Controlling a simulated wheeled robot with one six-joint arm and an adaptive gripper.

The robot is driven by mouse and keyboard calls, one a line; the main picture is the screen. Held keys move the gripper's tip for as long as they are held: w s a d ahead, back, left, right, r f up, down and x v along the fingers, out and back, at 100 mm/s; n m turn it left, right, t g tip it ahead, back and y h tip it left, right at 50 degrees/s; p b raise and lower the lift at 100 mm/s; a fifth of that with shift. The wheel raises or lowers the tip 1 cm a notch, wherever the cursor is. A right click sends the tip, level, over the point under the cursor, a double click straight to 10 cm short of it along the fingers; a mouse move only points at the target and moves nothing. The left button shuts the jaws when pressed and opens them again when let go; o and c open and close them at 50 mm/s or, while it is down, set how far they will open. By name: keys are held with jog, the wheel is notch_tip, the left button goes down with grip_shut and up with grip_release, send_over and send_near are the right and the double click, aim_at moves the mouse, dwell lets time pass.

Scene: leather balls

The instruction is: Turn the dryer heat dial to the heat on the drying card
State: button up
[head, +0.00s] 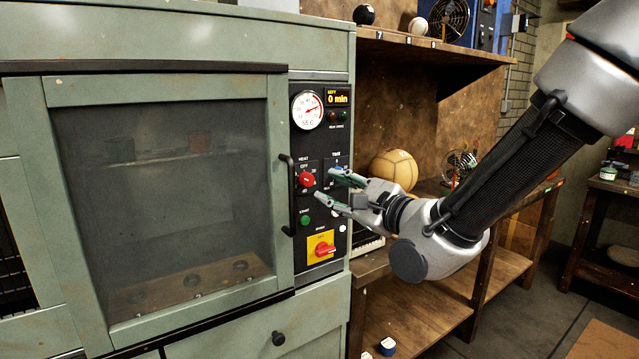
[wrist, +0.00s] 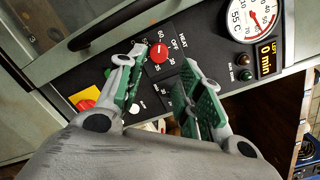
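The red heat dial (head: 306,180) sits on the dark control panel of the green dryer, under a HEAT label with OFF at its top. Its setting is too small to read surely. My gripper (head: 325,182) is open and empty, with its fingers reaching toward the panel just right of the dial. In the wrist view the dial (wrist: 158,53) shows between the fingertips of my gripper (wrist: 164,57), apparently beyond them. The time dial (head: 338,169) is partly hidden by the upper finger. I cannot make out a drying card.
A round gauge (head: 307,110) and a display (head: 338,97) reading 0 min are above the dials. A green button (head: 305,220) and a red-yellow switch (head: 321,247) are below. The door handle (head: 288,195) stands out left of the dial. A leather ball (head: 394,170) rests on the right-hand bench.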

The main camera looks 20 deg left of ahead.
aim_at(309, 181)
jog(key=x, duration=0.7)
jog(key=shift+w+a+f, duration=0.15)
jog(key=shift+w+a, duration=0.05)
jog(key=shift+a, duration=0.1)
jog(key=shift+c, duration=0.2)
jog(key=c, duration=0.7)
